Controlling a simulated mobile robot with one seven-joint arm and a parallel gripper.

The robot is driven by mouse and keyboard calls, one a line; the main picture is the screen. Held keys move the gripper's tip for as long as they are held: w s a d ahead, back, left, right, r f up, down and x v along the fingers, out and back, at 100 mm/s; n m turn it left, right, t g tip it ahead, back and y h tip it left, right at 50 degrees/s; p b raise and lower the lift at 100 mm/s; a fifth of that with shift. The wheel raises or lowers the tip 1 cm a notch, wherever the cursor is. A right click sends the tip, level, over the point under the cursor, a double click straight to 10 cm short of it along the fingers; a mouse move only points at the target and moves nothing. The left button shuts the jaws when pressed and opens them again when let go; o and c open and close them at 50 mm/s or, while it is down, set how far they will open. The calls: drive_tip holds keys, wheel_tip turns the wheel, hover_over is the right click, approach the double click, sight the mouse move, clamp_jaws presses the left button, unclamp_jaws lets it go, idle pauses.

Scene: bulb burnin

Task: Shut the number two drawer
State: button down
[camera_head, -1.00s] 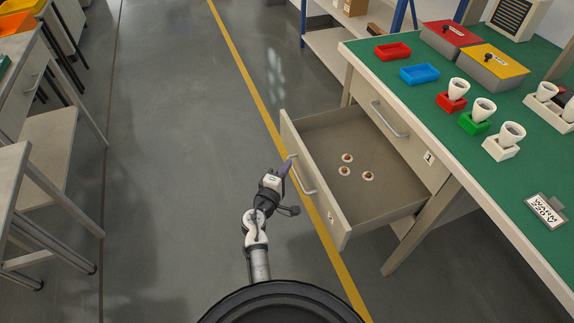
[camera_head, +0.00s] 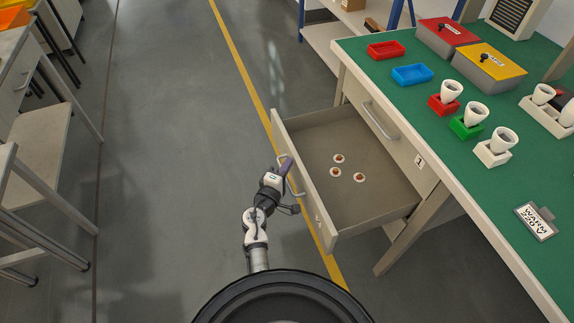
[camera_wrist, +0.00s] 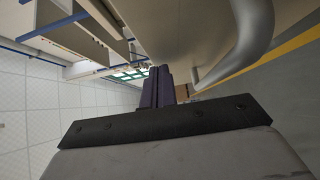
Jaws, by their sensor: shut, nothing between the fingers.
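The number two drawer (camera_head: 308,189) is pulled out from the green-topped bench, with several small round parts (camera_head: 348,170) lying on its floor. Its front carries a bar handle (camera_head: 297,188), partly hidden behind my gripper. My gripper (camera_head: 287,164) is at the outer side of the drawer front, by the upper end of the handle. In the wrist view the shut, dark fingers (camera_wrist: 157,88) are empty and lie beside the large grey handle (camera_wrist: 240,50). Whether they touch the drawer front cannot be told.
The closed drawer labelled 1 (camera_head: 382,128) is in the bench (camera_head: 450,150) beside the open drawer. Bulbs in coloured holders, trays and boxes stand on the bench top. Clear floor (camera_head: 180,150) lies to the left, with another table (camera_head: 40,130) at the far left.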

drive_tip(key=shift+d, duration=0.1)
drive_tip(key=w+d, duration=0.3)
drive_tip(key=d, duration=0.8)
drive_tip(key=w+d+b, duration=0.1)
drive_tip(key=w+d, duration=0.3)
drive_tip(key=d, duration=0.8)
drive_tip(key=shift+w+d, duration=0.15)
drive_tip(key=shift+w, duration=0.15)
